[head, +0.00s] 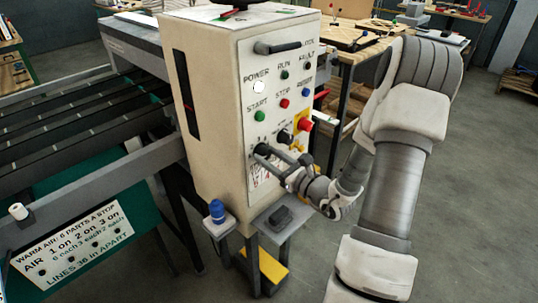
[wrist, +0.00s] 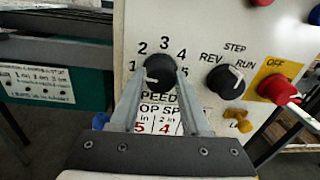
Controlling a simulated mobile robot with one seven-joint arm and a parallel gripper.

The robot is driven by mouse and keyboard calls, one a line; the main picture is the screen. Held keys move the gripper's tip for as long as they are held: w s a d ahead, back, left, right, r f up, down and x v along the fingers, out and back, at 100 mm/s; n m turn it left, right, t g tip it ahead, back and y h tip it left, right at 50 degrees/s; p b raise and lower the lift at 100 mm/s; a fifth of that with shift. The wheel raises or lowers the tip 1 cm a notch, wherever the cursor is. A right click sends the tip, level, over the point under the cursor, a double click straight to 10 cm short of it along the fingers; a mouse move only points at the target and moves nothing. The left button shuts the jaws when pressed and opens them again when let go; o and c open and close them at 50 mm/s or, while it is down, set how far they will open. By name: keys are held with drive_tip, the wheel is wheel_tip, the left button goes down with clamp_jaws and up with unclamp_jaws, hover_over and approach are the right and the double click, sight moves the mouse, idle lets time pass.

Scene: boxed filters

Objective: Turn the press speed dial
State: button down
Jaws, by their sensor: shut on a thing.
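The press speed dial (wrist: 160,72) is a black round knob with a white pointer line, on the cream front of the control box (head: 215,120). Numbers 1 to 5 curve around its top, with "SPEED" printed below. Its white line points to the left, near the 1. My gripper (wrist: 160,85) is shut on the dial, one finger on each side of it. In the head view my gripper (head: 268,158) reaches the lower left of the panel and hides most of the dial.
Right of the dial are a black REV/STEP/RUN knob (wrist: 226,82), a red OFF knob (wrist: 278,89) and a yellow key-like part (wrist: 238,120). START (head: 260,116) and STOP (head: 284,103) buttons sit above. A small ledge with a blue-topped object (head: 217,211) stands below the panel.

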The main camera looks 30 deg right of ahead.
drive_tip(key=m+p, duration=0.2)
drive_tip(key=m, duration=0.1)
drive_tip(key=m+p, duration=0.1)
drive_tip(key=p, duration=0.1)
drive_tip(key=shift+r+m, duration=0.25)
drive_tip(key=shift+m, duration=0.05)
drive_tip(key=shift+f+m+p, duration=0.15)
drive_tip(key=shift+m+p, duration=1.1)
drive_tip(key=shift+m, duration=0.25)
drive_tip(key=shift+g, duration=0.3)
drive_tip(key=shift+c, duration=1.9)
unclamp_jaws()
drive_tip(key=shift+s, duration=0.15)
drive_tip(key=f+b+v, duration=0.1)
drive_tip(key=v, duration=1.6)
drive_tip(key=shift+r, duration=0.4)
